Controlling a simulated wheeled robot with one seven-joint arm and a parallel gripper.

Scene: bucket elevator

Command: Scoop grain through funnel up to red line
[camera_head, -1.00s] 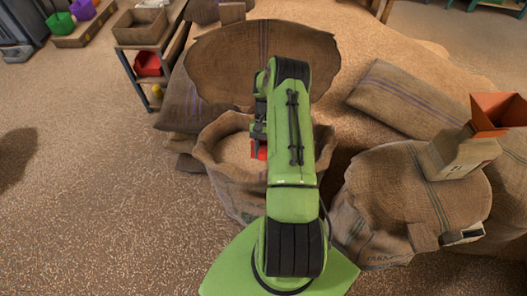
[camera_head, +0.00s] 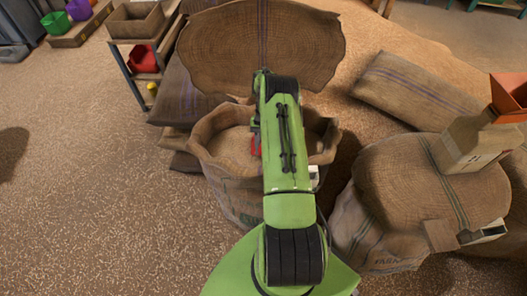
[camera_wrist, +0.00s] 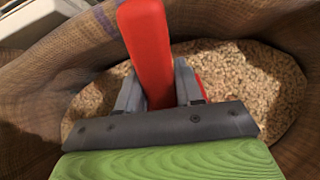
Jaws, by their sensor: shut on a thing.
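My gripper (camera_wrist: 158,90) is shut on the upright red handle of the scoop (camera_wrist: 148,40) in the wrist view. It is down inside the mouth of an open burlap sack (camera_head: 235,190). Pale brown grain (camera_wrist: 245,75) lies in the sack below and around the gripper. In the head view my arm hides most of the gripper, and only a bit of the red scoop (camera_head: 256,145) shows. I cannot tell whether the scoop's bowl is in the grain. An orange-red funnel-like piece (camera_head: 509,92) is at the right edge. No red line is visible.
A closed sack (camera_head: 415,195) stands to the right with a tan box (camera_head: 470,143) on it. A large burlap flap (camera_head: 225,50) rises behind the open sack. A shelf (camera_head: 135,25) with a red bin (camera_head: 143,58) is at upper left. The floor at left is clear.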

